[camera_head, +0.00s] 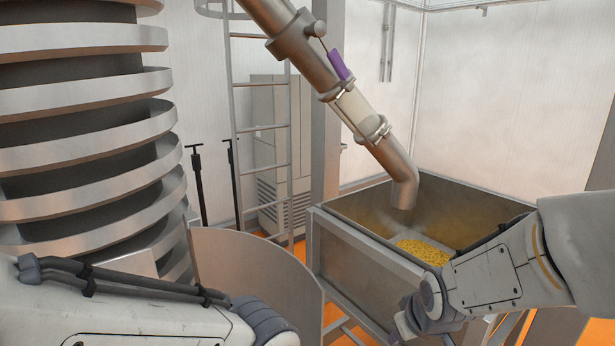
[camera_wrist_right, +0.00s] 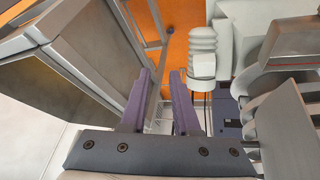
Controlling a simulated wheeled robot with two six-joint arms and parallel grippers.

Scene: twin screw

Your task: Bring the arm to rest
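My right arm (camera_head: 490,275) comes in from the right in the head view, in front of the open metal bin. Its wrist points down and left, and only a small part of the gripper shows at the bottom. In the right wrist view the right gripper (camera_wrist_right: 161,75) has two purple fingers with a narrow gap between them and nothing held. My left arm (camera_head: 140,310) crosses the lower left of the head view. Its gripper is outside the picture.
The metal bin (camera_head: 362,262) holds yellow granules (camera_head: 424,251). A sloping pipe (camera_head: 385,155) with a purple-handled clamp (camera_head: 338,65) ends above it. A spiral column (camera_head: 85,215) stands left, behind a curved metal panel (camera_head: 255,268). A ladder (camera_head: 235,130) stands behind.

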